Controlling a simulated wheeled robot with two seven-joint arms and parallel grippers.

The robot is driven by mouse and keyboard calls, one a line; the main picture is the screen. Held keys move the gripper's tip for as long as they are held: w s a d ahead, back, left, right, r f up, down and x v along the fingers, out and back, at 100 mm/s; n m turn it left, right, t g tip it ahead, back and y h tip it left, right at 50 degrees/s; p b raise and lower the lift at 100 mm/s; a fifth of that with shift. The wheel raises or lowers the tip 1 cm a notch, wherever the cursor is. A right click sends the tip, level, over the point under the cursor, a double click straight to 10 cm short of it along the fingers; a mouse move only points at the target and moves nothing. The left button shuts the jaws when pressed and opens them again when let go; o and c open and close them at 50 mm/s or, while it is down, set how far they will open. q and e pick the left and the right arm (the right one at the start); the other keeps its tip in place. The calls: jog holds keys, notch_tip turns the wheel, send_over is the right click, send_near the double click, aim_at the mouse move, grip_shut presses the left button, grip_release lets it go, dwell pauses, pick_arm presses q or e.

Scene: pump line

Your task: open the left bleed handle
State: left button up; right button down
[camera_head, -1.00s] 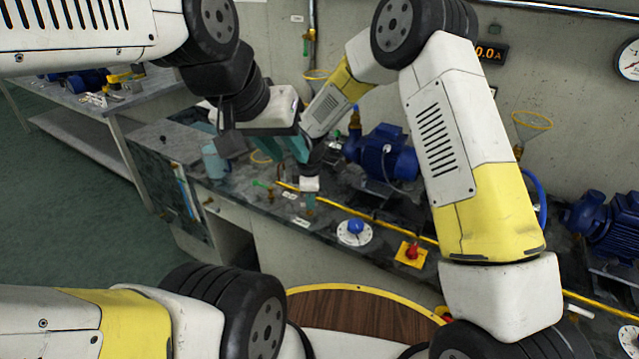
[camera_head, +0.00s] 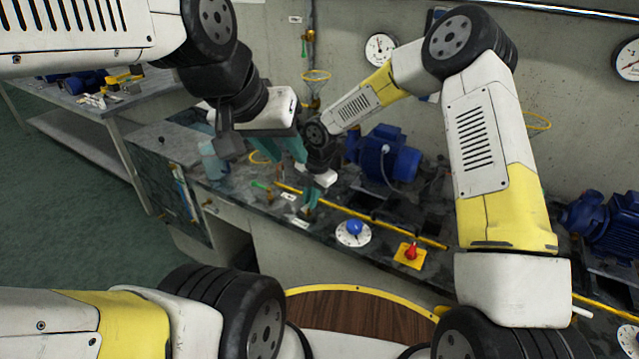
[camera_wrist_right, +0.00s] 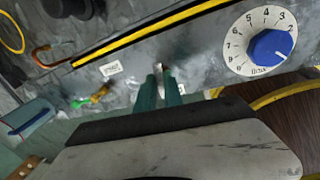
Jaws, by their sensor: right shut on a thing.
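My right gripper (camera_head: 308,203) points down at the front strip of the bench, left of the blue dial. In the right wrist view its teal fingers (camera_wrist_right: 161,88) are shut on a small handle (camera_wrist_right: 160,70), of which only a pale metallic bit shows. I cannot read its label. A green-handled valve (camera_head: 262,185) stands just to the left; it also shows in the right wrist view (camera_wrist_right: 95,98), apart from the fingers. My left gripper (camera_head: 293,148) hangs higher, close beside the right wrist. Its fingers are partly hidden, and I see nothing clearly held.
A white dial with a blue knob (camera_head: 353,233) and a red knob on a yellow plate (camera_head: 410,255) lie to the right. A yellow rail (camera_head: 380,222) runs behind. A blue pump motor (camera_head: 388,155) stands further back. A pale blue container (camera_head: 213,160) is at the left.

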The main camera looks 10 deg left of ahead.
jog(key=shift+w+n, duration=0.1)
jog(key=shift+n, duration=0.7)
jog(key=c, duration=1.5)
grip_release()
jog(key=shift+r, duration=0.1)
jog(key=r, duration=0.2)
jog(key=d+r, duration=0.1)
jog(key=r, duration=0.4)
jog(key=shift+s+d+r, duration=0.2)
jog(key=shift+s+r, duration=0.05)
